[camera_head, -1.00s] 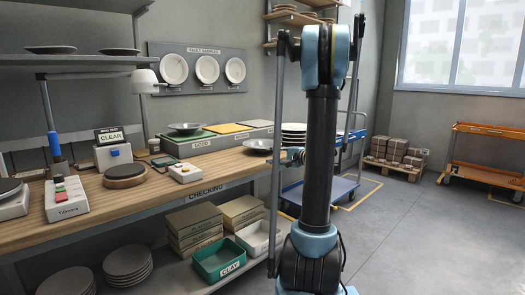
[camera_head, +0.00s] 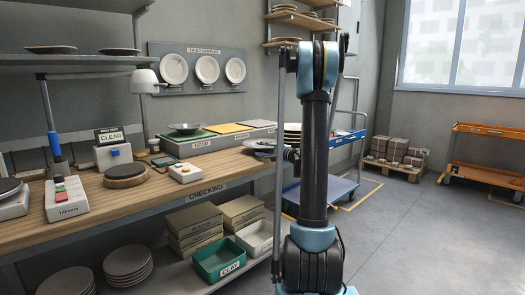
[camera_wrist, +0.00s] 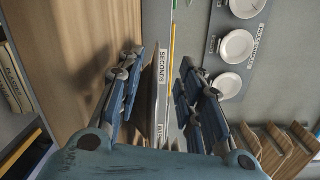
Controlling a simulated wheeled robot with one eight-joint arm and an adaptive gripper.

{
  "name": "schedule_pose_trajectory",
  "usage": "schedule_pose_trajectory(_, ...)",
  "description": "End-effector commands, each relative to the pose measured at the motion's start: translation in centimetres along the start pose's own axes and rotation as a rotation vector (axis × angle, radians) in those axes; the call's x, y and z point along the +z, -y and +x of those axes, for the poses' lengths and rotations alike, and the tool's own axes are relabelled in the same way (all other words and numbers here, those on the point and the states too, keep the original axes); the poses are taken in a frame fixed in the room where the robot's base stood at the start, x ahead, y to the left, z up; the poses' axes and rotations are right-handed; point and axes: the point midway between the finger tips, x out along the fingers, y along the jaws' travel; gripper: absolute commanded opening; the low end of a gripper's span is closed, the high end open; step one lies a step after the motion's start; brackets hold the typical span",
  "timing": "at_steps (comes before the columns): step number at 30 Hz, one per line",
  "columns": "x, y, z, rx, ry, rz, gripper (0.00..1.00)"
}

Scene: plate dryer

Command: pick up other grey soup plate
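The other grey soup plate (camera_head: 257,143) is at the right end of the wooden bench, partly hidden by my gripper (camera_head: 272,151). In the wrist view this plate (camera_wrist: 152,97) shows nearly edge-on between the two blue fingers of my gripper (camera_wrist: 161,65). The fingers stand apart on either side of it, with gaps showing; I see no clear contact. My gripper is open.
A blue cart (camera_head: 335,186) stands to the right.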

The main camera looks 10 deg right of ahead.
Motion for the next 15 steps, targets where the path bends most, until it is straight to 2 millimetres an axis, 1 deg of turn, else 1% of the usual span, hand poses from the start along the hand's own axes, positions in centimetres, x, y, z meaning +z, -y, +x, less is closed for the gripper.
schedule_pose_trajectory(1, 0.0, 0.0, 0.7, 0.000, 0.001, 0.000, 0.34)
schedule_pose_trajectory(3, 0.0, 0.0, 1.3, 0.000, 0.001, 0.000, 0.34)
schedule_pose_trajectory(11, -0.1, -0.1, 2.4, 0.000, 0.000, 0.000, 0.34)
schedule_pose_trajectory(15, -0.3, -0.5, 3.9, 0.001, 0.001, 0.000, 0.34)
